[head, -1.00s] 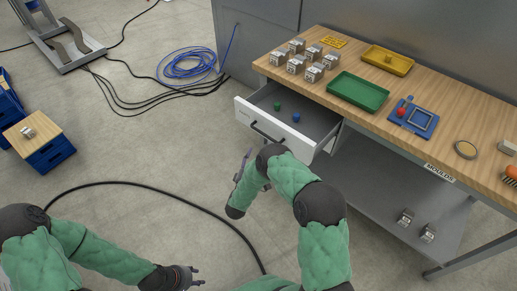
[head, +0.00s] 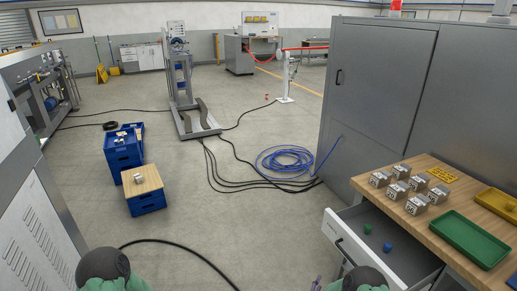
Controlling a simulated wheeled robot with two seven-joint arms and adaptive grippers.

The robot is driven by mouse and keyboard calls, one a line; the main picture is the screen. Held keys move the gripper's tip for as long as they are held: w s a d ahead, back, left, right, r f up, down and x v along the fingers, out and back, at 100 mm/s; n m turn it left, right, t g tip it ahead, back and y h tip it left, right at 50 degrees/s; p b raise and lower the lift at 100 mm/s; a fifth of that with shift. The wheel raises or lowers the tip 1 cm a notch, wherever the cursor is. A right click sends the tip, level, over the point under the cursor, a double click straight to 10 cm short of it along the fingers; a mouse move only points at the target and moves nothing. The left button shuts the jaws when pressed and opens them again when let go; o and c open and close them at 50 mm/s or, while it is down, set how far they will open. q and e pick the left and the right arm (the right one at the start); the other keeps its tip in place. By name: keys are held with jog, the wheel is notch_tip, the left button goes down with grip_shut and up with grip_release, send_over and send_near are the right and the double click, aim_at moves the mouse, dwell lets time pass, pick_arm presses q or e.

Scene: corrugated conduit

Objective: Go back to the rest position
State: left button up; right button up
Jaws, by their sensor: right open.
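My right gripper (head: 317,284) shows only as a small piece at the bottom edge, left of my right arm's dark joint. It is open, and I see nothing held in it. It is in front of the open drawer (head: 345,236) of the workbench, apart from it as far as I can tell. The drawer holds a green piece (head: 367,229) and a blue piece (head: 387,247). Of my left arm, only a dark joint and some green cover show at the bottom left; its gripper is out of view.
The workbench (head: 440,238) at the right carries several metal blocks (head: 398,189), a green tray (head: 470,240) and a yellow tray (head: 497,203). Blue crates (head: 146,202) stand at the left. Cables, including a blue coil (head: 287,160), lie on the floor. The middle floor is mostly clear.

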jog(key=s+a+f+m+g+y, duration=0.5)
jog(key=s+a+f+y, duration=0.2)
jog(key=s+a+y, duration=0.15)
jog(key=s+a+m+g+y, duration=0.2)
jog(key=s+a+g, duration=0.1)
jog(key=s, duration=0.8)
jog(key=s+a+r+m+g+y+p, duration=0.1)
jog(key=s+a+m+g+y, duration=0.1)
jog(key=s, duration=0.9)
jog(key=a+m+g, duration=0.1)
jog(key=a+g, duration=0.1)
jog(key=g, duration=0.1)
jog(key=shift+s, duration=0.15)
